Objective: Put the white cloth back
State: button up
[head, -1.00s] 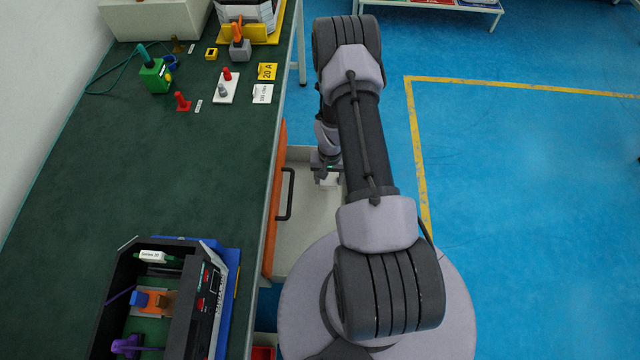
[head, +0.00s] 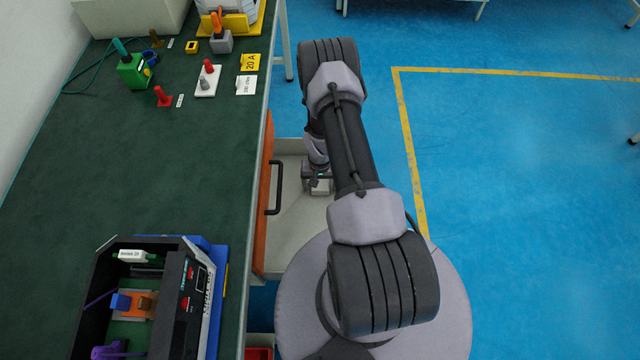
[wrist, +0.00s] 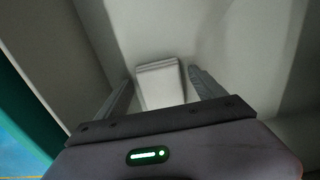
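The white cloth (wrist: 160,82) shows in the wrist view as a small folded pale block between my fingertips. My gripper (wrist: 161,73) has its two fingers spread, with a narrow gap visible on each side of the cloth. In the head view my gripper (head: 318,178) points down inside the open drawer (head: 290,230), and the cloth (head: 320,187) shows as a pale patch just below it. My arm hides part of the drawer. Whether the cloth rests on the drawer floor is hard to tell.
The drawer has an orange front with a dark handle (head: 276,188) beside the green bench (head: 150,180). An open black device (head: 190,330) stands at the bench's near end. Plugs and labels lie at the far end. Blue floor to the right is clear.

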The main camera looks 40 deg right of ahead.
notch_tip(320, 180, up, 12)
jog(key=r+p, duration=0.1)
jog(key=p, duration=0.4)
notch_tip(320, 180, up, 14)
jog(key=t, duration=0.1)
send_over(320, 186)
jog(key=w+a, duration=0.2)
jog(key=w, duration=0.4)
jog(key=a+r+n+t, duration=0.1)
jog(key=a+r, duration=0.3)
jog(key=r, duration=0.5)
jog(key=a+r+n+t, duration=0.1)
jog(key=a+r, duration=0.4)
jog(key=r, duration=0.4)
jog(key=s+a+r+n+t+y, duration=0.1)
jog(key=s+a+r, duration=0.6)
jog(key=s, duration=0.2)
jog(key=s+a+r+t+y, duration=0.1)
jog(key=s+a+r, duration=0.6)
jog(key=s+r, duration=0.1)
jog(key=shift+s+a+r+n+t, duration=0.3)
jog(key=shift+s+n+t, duration=0.1)
jog(key=shift+s, duration=0.45)
